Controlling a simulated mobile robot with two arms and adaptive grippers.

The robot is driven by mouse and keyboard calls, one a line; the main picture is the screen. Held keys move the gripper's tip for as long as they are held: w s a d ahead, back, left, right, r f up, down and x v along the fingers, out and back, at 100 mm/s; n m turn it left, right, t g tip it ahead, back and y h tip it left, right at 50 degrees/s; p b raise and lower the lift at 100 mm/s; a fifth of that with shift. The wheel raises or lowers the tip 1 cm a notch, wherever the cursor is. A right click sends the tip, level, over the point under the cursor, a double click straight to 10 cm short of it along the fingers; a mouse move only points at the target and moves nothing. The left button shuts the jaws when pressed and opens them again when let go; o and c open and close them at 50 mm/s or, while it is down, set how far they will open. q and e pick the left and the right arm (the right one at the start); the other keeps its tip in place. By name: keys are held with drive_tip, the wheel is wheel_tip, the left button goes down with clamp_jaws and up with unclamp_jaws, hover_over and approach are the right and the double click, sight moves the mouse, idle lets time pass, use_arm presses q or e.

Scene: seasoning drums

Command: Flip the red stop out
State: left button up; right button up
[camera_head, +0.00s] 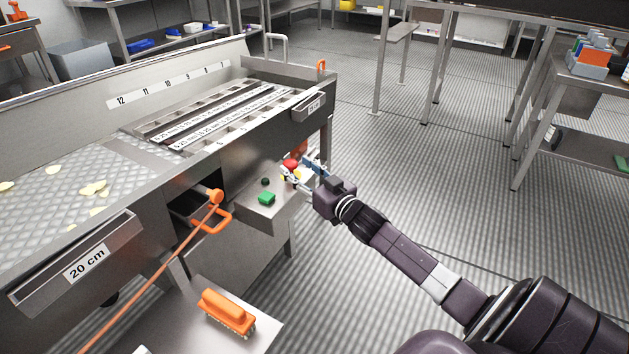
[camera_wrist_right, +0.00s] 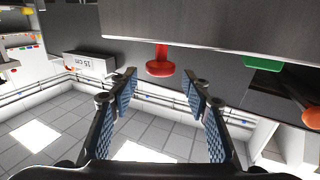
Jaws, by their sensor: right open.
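In the head view the red stop (camera_head: 289,165) is small and partly covered by my gripper. My right gripper (camera_head: 299,170) is at the box's right end, close to the knob. In the right wrist view my right gripper (camera_wrist_right: 160,82) is open, its blue-padded fingers apart, with the knob just ahead between the fingertips. I cannot tell whether they touch. My left gripper does not show.
A green button (camera_head: 266,198) sits on the same box and shows beside the knob in the wrist view. An orange handle (camera_head: 214,197) sticks out left of the box. An orange brush (camera_head: 227,311) lies on a steel surface below.

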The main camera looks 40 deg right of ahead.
drive_tip(key=s, duration=0.8)
idle(0.5)
